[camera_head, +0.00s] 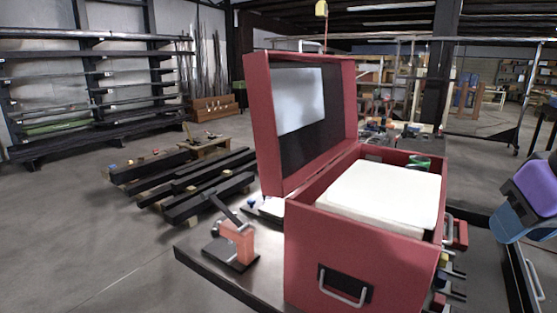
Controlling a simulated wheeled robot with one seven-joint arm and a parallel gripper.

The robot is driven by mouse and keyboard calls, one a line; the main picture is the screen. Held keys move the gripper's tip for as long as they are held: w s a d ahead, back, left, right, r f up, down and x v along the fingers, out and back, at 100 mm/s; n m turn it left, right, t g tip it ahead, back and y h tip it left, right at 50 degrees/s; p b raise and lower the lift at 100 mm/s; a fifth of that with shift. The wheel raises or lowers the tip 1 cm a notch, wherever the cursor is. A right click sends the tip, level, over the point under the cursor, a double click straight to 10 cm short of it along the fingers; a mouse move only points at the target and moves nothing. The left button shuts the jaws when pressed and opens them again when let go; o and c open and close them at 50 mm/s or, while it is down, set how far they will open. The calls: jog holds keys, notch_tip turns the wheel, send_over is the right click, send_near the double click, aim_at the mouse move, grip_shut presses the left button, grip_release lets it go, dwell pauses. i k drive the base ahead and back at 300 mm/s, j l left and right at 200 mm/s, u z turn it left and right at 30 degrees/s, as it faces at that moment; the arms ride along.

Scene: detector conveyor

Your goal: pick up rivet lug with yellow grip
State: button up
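On the right side of the red case (330,245), several small metal lugs with coloured grips stick out in a column. One with a yellow grip (443,258) is partly hidden by the case's corner. A red-grip piece (459,235) sits above it, and darker and red ones lie below. A purple and blue part at the right edge looks like my own arm. My gripper's fingers do not show, so I see nothing held.
The case's lid (260,125) stands open with a screen inside, and a white block (385,195) fills its body. A clamp-like device with an orange block (238,242) stands left on the dark table (215,270). Black beams (190,180) lie behind. Floor at left is clear.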

aim_at(454, 269)
jog(key=k+l, duration=0.4)
jog(key=k+l+z, duration=0.1)
jog(key=k+l, duration=0.25)
jog(key=l, duration=0.25)
jog(key=k+l, duration=0.35)
jog(key=l, duration=0.2)
